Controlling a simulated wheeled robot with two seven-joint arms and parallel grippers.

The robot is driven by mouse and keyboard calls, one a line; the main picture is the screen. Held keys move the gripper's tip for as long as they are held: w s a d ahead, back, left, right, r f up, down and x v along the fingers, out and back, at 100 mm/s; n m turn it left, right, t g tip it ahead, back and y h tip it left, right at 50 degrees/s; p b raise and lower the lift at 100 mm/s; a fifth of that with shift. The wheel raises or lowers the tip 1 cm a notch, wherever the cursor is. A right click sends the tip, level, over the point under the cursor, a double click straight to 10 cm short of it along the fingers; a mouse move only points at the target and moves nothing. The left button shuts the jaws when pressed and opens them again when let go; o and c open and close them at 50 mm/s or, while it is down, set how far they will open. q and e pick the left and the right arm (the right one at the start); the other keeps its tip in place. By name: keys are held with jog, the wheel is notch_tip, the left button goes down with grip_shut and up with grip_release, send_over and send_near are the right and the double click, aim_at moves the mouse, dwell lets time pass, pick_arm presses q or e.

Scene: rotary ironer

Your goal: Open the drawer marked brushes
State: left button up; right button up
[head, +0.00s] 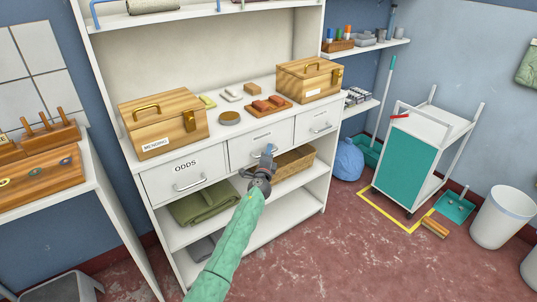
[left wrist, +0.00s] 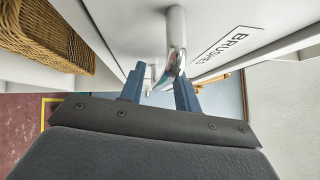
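The middle drawer (head: 243,152) of the white cabinet is shut, its front flush with the drawers beside it. In the left wrist view its label reads BRUSHES (left wrist: 230,50), and its shiny metal handle (left wrist: 175,38) stands out from the front. In the head view my left gripper (head: 268,152) is in front of this drawer and hides most of the handle. In the left wrist view its two blue fingers (left wrist: 160,88) are apart. The handle is at the gap, close to the right-hand finger; I cannot tell whether they touch. My right gripper is not in view.
The ODDS drawer (head: 185,176) is at the left and another drawer (head: 316,122) at the right, both shut. A wicker basket (head: 293,162) sits on the shelf below. Wooden boxes (head: 163,123) stand on the counter. A trolley (head: 420,150) stands at the right; the floor between is clear.

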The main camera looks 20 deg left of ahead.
pick_arm(q)
grip_shut()
jog(key=shift+s+d, duration=0.1)
jog(key=shift+d, duration=0.05)
